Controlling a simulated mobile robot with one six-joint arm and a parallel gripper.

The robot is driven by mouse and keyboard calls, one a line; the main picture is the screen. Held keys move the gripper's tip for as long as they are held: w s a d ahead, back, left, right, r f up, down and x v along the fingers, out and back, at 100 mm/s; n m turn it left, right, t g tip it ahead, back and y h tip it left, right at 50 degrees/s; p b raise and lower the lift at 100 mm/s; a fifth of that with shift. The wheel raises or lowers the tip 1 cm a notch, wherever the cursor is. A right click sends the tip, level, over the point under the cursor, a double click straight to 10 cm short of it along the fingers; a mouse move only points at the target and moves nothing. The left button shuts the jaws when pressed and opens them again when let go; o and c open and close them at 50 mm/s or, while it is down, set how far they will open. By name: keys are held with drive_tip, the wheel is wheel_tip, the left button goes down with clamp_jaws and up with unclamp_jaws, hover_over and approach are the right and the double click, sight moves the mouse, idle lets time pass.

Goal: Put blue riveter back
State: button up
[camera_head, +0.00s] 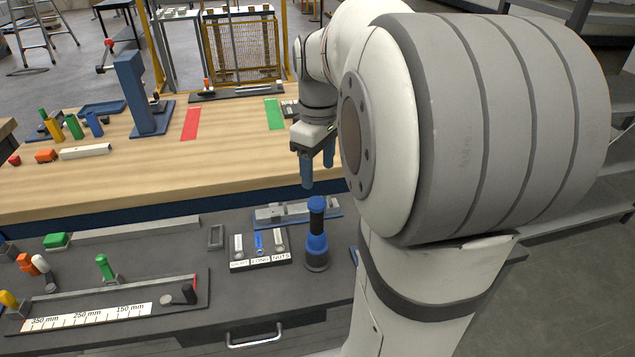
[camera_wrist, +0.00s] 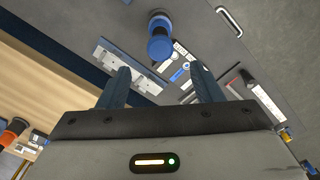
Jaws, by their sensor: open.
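A blue and black upright tool, which looks like the blue riveter (camera_head: 317,243), stands on the dark grey bench. It also shows in the wrist view (camera_wrist: 160,44), seen from above near the top, beyond the fingertips and roughly centred between them. My gripper (camera_head: 317,174) has two blue fingers; it hangs above the bench, above and apart from the tool. In the wrist view my gripper (camera_wrist: 160,78) has its fingers spread with nothing between them.
A labelled tray of small parts (camera_head: 260,262) stands just left of the tool. A metal fixture on a blue plate (camera_head: 285,214) lies behind it. A ruler fixture (camera_head: 87,316) is at the front left. The wooden table (camera_head: 150,164) behind holds a blue press (camera_head: 136,92).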

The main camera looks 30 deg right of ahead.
drive_tip(key=shift+s+a+r, duration=0.1)
drive_tip(key=shift+a+r, duration=0.1)
drive_tip(key=s+a+f+m+t, duration=0.3)
drive_tip(key=s+a+f+m, duration=0.2)
drive_tip(key=s+a, duration=0.7)
drive_tip(key=shift+f+m, duration=0.4)
drive_tip(key=shift+f, duration=0.4)
